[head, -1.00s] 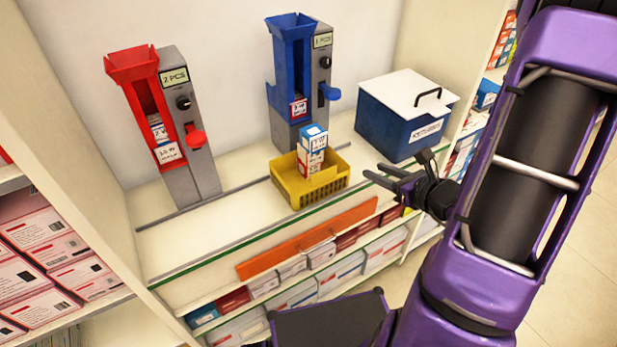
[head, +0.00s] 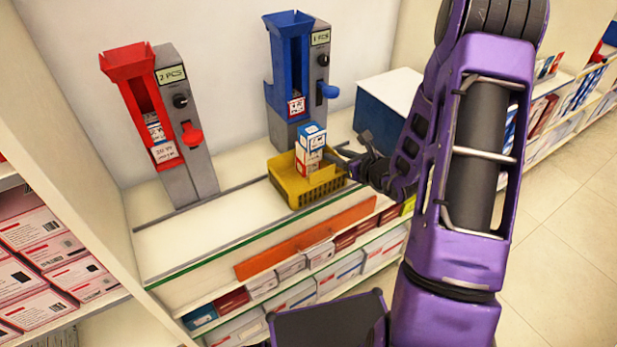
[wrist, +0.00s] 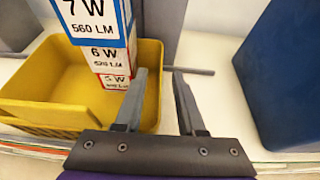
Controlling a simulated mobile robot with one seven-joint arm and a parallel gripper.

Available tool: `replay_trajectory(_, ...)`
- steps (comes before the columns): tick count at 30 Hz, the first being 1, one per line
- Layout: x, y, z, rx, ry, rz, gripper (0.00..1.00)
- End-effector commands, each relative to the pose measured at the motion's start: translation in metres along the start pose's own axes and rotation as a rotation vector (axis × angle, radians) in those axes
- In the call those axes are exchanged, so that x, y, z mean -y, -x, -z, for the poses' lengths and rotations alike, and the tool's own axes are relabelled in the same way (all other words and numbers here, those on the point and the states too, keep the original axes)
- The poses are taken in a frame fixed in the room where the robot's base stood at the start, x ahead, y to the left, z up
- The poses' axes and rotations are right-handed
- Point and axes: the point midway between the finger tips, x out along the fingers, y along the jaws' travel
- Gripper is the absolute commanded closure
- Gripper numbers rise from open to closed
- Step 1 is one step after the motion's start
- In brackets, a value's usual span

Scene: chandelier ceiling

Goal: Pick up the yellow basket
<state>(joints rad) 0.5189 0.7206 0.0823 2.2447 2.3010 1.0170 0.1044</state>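The yellow basket (head: 318,188) stands on the white counter in front of the blue dispenser, and its yellow floor and walls show in the wrist view (wrist: 40,85). Small light-bulb boxes (head: 310,147) are stacked upright in it; in the wrist view they are marked 7 W, 6 W and 5 W (wrist: 95,30). My gripper (head: 338,156) is at the basket's right side, open and empty. In the wrist view its two fingers (wrist: 160,72) appear on either side of the basket's right wall. I cannot tell whether they touch it.
The blue dispenser (head: 288,60) stands behind the basket and a red dispenser (head: 150,105) stands to the left. A blue box with a white lid (head: 385,95) is to the right, partly hidden by my arm. The counter between the red dispenser and the basket is clear.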

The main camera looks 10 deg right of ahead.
Motion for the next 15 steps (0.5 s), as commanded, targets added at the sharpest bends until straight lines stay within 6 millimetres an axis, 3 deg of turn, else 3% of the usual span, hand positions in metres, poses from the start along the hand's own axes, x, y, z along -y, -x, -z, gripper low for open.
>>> replay_trajectory(3, 0.0, -0.0096, 0.0, 0.0, 0.0, 0.0, 0.61)
replay_trajectory(10, 0.0002, -0.0106, -0.0001, 0.0, 0.0, 0.001, 0.61)
replay_trajectory(15, 0.0003, -0.0104, -0.0001, 0.0, 0.0, 0.001, 0.92)
